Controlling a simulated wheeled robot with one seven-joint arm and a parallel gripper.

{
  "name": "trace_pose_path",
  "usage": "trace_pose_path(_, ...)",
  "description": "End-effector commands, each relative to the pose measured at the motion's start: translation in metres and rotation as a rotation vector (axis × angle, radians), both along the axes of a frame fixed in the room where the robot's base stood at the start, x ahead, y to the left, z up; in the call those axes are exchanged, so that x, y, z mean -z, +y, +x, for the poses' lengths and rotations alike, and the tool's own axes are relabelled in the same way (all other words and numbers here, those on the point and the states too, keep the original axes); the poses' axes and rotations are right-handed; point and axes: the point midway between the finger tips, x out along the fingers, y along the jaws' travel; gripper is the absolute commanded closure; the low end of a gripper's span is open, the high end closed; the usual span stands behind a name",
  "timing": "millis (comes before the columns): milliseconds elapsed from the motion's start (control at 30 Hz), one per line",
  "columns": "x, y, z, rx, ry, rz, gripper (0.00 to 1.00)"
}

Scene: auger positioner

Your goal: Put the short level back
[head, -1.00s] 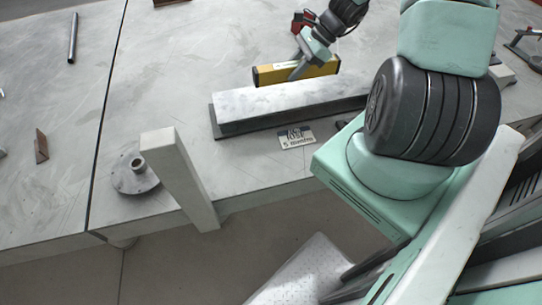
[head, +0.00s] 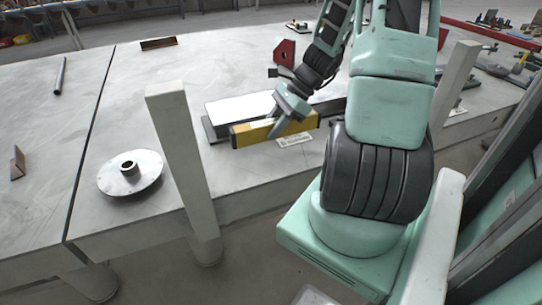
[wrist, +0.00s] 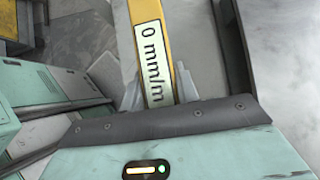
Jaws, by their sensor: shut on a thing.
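The short level is a yellow bar (head: 246,135) with a pale label reading "0 mm/m" in the wrist view (wrist: 153,50). My gripper (head: 277,128) is shut on it, with one finger on each side of the level in the wrist view (wrist: 160,90). In the head view the level appears at the near side of a grey steel beam (head: 238,108), overlapping its front edge. I cannot tell its exact height above the table. A small white label plate (head: 295,140) lies on the table just right of the level, its text unreadable.
A pale upright post (head: 175,150) stands at the near table edge. A round flanged disc (head: 130,172) lies left of it. A red block (head: 285,52) stands behind the beam.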

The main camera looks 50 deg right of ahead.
Motion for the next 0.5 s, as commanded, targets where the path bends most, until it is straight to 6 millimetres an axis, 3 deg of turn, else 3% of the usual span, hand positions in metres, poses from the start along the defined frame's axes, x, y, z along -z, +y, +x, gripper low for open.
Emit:
trace_pose_path(100,0.019,0.0,0.0,0.002,0.001,0.004,1.0)
trace_pose_path(500,0.065,0.0,0.0,0.002,0.0,0.002,1.0)
